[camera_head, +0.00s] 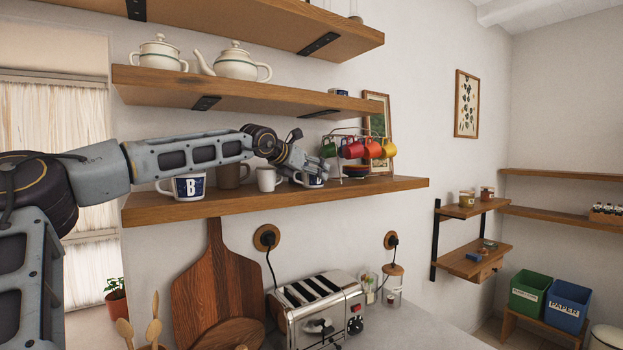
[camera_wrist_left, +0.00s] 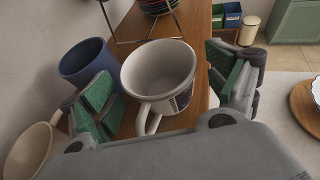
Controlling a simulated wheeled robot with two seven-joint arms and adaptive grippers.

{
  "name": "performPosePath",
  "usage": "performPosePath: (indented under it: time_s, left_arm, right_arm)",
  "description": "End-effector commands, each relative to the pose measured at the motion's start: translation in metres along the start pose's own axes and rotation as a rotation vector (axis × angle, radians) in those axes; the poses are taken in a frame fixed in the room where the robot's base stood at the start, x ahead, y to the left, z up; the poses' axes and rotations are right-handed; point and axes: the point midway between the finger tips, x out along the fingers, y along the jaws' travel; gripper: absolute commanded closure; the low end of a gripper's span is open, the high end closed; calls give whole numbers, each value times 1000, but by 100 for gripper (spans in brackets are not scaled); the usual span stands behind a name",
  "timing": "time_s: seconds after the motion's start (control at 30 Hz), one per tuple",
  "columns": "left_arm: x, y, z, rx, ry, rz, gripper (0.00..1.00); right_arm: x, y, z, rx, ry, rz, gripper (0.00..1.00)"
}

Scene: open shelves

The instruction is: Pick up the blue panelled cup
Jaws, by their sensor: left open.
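A white mug with a dark blue printed panel (camera_head: 313,182) stands upright on the middle wooden shelf, partly hidden behind my left gripper (camera_head: 303,164). In the left wrist view, this white mug (camera_wrist_left: 158,72) sits between the two open green-padded fingers of my left gripper (camera_wrist_left: 167,88), its handle toward the camera. I cannot tell whether the fingers touch it. My right gripper is not in view.
A brown cup (camera_head: 229,176) and a plain pale mug (camera_head: 267,180) stand left of my gripper. A rack of coloured mugs (camera_head: 372,148) stands to its right. An upper shelf (camera_head: 240,91) with teapots hangs above. A toaster (camera_head: 318,304) is below.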

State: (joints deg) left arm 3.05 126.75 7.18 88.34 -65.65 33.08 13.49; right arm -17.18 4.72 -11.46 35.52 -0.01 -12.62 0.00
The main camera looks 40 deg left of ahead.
Motion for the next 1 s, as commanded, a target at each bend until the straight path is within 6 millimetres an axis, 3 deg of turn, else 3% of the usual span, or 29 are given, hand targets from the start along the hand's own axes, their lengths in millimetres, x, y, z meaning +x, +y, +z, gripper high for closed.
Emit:
performPosePath:
  time_s: [0.3,0.8,1.0]
  left_arm:
    - [15,0,0,0,1,0,11]
    - [16,0,0,0,0,0,11]
    - [16,0,0,0,0,0,36]
  right_arm:
    - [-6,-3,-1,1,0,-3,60]
    - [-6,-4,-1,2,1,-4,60]
    - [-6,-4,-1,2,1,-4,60]
